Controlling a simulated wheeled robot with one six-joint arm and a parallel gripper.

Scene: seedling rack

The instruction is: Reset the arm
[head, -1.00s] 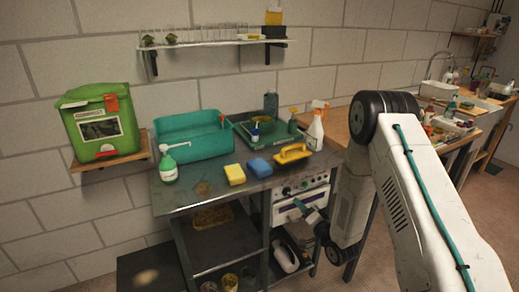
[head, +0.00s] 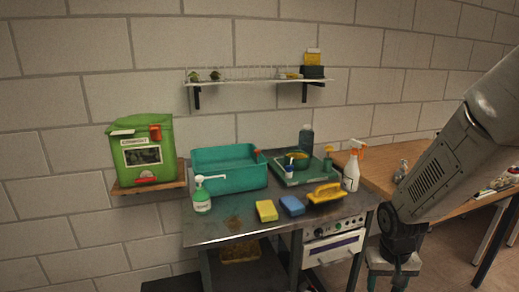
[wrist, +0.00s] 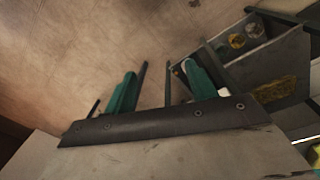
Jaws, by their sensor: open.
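My gripper (wrist: 160,82) shows in the wrist view with its two teal fingers apart and nothing between them. Behind the fingers lie the brownish floor and, at the upper right, a dark lower shelf of the bench. In the head view my arm comes in from the right edge and bends down in front of the wooden counter (head: 375,176). The arm's lower end is at the bottom edge, right of the metal bench (head: 215,228), and the fingertips are not clearly visible there.
On the bench stand a teal basin (head: 226,180), a soap bottle (head: 202,202), a yellow sponge (head: 266,210), a blue sponge (head: 292,206), a yellow-handled brush (head: 326,194) and a spray bottle (head: 351,175). A green bin (head: 142,152) sits on a wall shelf.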

